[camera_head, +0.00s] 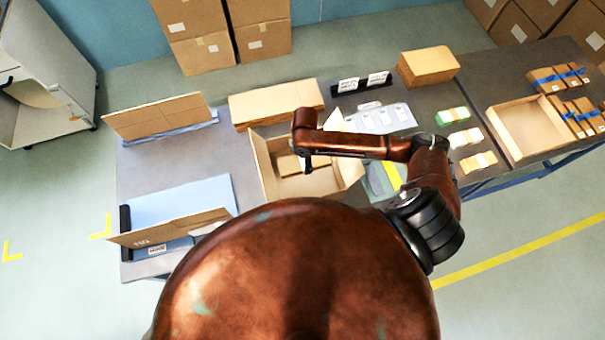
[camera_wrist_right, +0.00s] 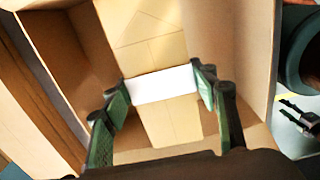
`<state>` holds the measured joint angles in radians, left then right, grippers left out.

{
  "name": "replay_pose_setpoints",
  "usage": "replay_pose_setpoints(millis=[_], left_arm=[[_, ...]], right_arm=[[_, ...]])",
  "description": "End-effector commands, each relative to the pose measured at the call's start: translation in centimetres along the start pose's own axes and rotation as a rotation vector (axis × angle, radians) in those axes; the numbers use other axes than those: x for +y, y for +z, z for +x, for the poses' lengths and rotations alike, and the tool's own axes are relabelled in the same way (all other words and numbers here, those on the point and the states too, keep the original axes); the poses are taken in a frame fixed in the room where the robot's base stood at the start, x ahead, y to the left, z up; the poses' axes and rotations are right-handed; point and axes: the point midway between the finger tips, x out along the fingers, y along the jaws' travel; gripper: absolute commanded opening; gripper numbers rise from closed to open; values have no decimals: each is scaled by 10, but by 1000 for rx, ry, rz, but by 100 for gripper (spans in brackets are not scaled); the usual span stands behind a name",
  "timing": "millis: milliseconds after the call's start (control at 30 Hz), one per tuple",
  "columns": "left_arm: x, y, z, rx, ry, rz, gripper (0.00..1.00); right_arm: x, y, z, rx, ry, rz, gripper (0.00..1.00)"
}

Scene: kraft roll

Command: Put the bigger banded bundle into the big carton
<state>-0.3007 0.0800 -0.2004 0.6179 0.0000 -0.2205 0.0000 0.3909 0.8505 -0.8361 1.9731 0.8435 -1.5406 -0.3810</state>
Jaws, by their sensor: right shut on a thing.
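The big carton (camera_head: 268,175) stands open near the middle of the table, its flaps spread. My right arm reaches over it from the right, and my right gripper (camera_head: 308,164) points down into it. In the right wrist view, my right gripper (camera_wrist_right: 166,92) is shut on a kraft banded bundle (camera_wrist_right: 150,50) with a wide white band (camera_wrist_right: 163,85), a finger on each side of the band. The bundle is inside the carton walls (camera_wrist_right: 243,45); I cannot tell whether it touches the bottom. A dark two-pronged part at the right edge may be my left gripper (camera_wrist_right: 300,117); its state is unclear.
Several smaller banded packets (camera_head: 465,137) lie right of the carton. A shallow open tray (camera_head: 500,137) and blue-banded boxes (camera_head: 560,78) are farther right. Flat cartons (camera_head: 275,102) lie behind the carton. Upright cardboard pieces stand at left (camera_head: 155,117), around a blue surface (camera_head: 185,200).

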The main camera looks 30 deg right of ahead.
Motion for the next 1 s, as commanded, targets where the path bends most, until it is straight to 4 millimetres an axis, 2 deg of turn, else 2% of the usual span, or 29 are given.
replay_pose_setpoints(millis=[300, 467, 633, 767, 1000], left_arm=[[0, -2, -2, 3, 0, 0, 40], [0, -2, -2, 3, 0, 0, 40], [0, -2, -3, 3, 0, 0, 40], [0, -2, -3, 3, 0, 0, 40], [0, -2, -3, 4, 0, 0, 40]], right_arm=[[-1, 0, 53, 0, -2, 1, 24], [0, -1, 67, 0, -1, -1, 24], [0, -1, 91, 1, -1, 0, 24], [1, -1, 99, 0, 1, -2, 24], [1, -1, 100, 0, 1, -2, 24]])
